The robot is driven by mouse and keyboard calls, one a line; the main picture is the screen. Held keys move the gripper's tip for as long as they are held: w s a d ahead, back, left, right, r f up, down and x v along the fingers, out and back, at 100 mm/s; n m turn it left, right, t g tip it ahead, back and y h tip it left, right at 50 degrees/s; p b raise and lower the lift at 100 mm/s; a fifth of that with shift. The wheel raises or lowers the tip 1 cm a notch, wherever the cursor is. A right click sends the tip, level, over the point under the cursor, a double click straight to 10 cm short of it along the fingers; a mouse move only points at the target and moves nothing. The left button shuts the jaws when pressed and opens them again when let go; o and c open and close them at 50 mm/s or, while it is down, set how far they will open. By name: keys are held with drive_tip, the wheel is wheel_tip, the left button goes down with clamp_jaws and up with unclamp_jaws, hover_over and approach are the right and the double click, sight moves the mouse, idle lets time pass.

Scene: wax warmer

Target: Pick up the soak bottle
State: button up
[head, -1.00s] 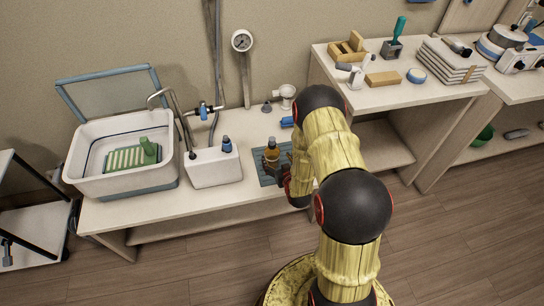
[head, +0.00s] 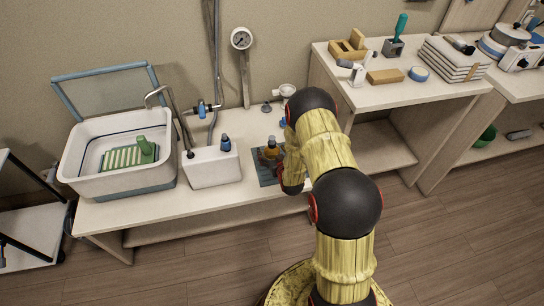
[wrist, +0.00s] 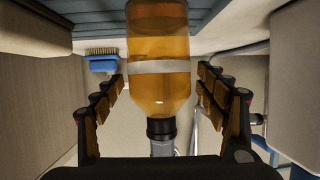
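The soak bottle, an amber bottle with a pale band and dark cap (head: 271,151), stands on the blue-grey mat (head: 266,175) on the low bench. The wrist view looks upside down and shows the bottle (wrist: 160,90) large, its cap toward the bottom of the picture. My gripper (wrist: 162,82) is open, with one finger on each side of the bottle and a visible gap on both sides. In the head view my arm hides most of the gripper and the bottle's right side.
Further left is a basin (head: 85,185) with a green object inside. A blue brush (wrist: 102,62) lies beyond the bottle. A higher bench (head: 440,105) rises to the right.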

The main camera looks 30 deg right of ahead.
drive_tip(key=shift+c, duration=1.2)
drive_tip(key=c, duration=1.1)
drive_tip(key=shift+r, duration=0.1)
drive_tip(key=shift+c, duration=0.5)
